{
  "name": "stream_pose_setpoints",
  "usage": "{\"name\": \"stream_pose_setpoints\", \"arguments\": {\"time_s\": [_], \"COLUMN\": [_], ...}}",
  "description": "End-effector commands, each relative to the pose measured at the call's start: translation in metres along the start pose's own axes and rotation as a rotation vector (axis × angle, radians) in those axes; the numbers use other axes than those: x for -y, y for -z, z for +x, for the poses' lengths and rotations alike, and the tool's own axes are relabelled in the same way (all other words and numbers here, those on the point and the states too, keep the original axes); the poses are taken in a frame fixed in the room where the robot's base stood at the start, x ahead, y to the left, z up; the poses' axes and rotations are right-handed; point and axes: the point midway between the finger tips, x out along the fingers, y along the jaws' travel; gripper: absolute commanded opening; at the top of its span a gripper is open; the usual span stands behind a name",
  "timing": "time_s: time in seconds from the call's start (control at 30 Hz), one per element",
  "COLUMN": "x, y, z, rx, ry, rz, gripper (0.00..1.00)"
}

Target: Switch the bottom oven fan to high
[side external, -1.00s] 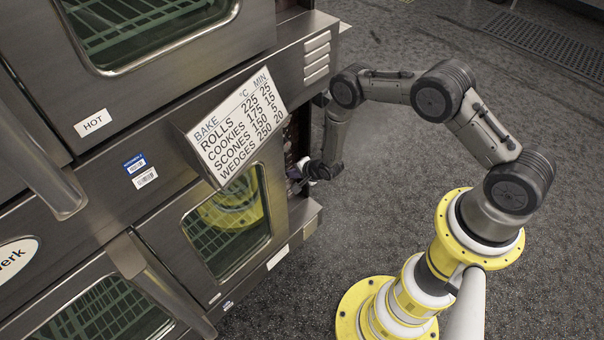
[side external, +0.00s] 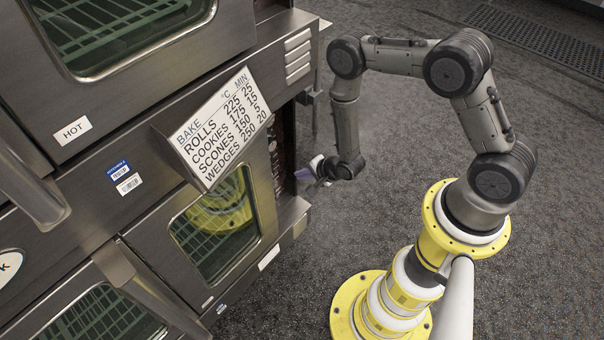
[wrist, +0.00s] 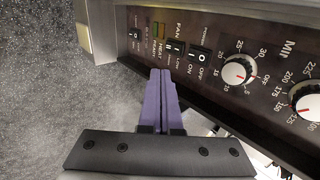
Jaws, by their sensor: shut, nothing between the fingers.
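The lower oven's control panel (wrist: 218,55) shows in the wrist view, turned on its side. A small rocker switch (wrist: 172,47) beside the word FAN sits near the panel's left part; a LOW label is by it, and its position is too small to read. My gripper (wrist: 160,72) is shut and empty, its purple fingers together. In the picture its tips lie just below the fan switch and the lamp labels; touching or apart is hard to tell. In the side view my gripper (side external: 305,174) is beside the panel's recess, and the switches are hidden there.
A power rocker (wrist: 201,53) marked ON and OFF is right beside the fan switch. A timer dial (wrist: 239,70) and a temperature dial (wrist: 308,101) sit farther right. A bake chart (side external: 215,130) sticks out near the recess. The floor (side external: 400,220) right of the oven is open.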

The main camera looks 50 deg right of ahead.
Motion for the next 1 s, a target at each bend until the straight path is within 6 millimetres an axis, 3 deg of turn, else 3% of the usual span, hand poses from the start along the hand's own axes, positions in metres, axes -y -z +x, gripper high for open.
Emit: {"name": "stream_pose_setpoints", "arguments": {"time_s": [0.83, 1.0], "x": [-0.013, -0.014], "y": [0.000, 0.000], "z": [0.011, 0.021], "rx": [0.000, 0.000], "ry": [-0.001, -0.002], "rz": [0.000, 0.000], "gripper": [0.00, 0.00]}}
